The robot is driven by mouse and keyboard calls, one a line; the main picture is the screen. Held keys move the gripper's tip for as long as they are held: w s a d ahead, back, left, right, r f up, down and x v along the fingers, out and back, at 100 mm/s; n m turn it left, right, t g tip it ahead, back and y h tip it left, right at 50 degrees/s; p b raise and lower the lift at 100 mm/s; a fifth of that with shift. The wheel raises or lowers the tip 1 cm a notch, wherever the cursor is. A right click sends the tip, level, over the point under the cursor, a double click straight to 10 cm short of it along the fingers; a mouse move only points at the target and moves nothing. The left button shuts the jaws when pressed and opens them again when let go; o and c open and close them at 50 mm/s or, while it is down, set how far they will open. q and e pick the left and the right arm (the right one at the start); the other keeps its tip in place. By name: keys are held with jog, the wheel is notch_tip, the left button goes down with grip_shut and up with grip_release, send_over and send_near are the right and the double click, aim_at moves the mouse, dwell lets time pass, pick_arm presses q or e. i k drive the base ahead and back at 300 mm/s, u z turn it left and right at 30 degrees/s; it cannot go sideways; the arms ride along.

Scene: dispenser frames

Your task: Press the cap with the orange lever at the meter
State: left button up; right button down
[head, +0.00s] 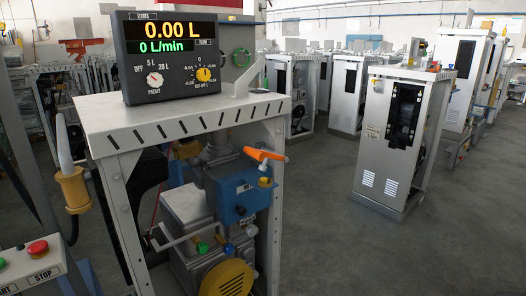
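The blue meter (232,197) sits inside the open front of a white dispenser frame (190,113). An orange lever (266,155) is at the upper right of the meter and sticks out to the right, slightly tilted. A small orange-yellow cap (265,183) is just below the lever, apart from its tip. A display box (165,55) on top of the frame reads 0.00 L and 0 L/min. Neither of my grippers shows in the head view.
A control box (32,270) with a red button (37,248) is at the lower left. Above it stands a pale tapered piece in an orange-yellow holder (75,190). A yellow round part (227,279) is low in the frame. Grey floor (345,245) is clear to the right, before another cabinet (385,160).

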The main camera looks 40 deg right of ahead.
aim_at(265, 153)
jog(key=k, duration=0.6)
jog(key=z, duration=0.75)
jog(key=i, duration=1.45)
jog(key=u, duration=0.15)
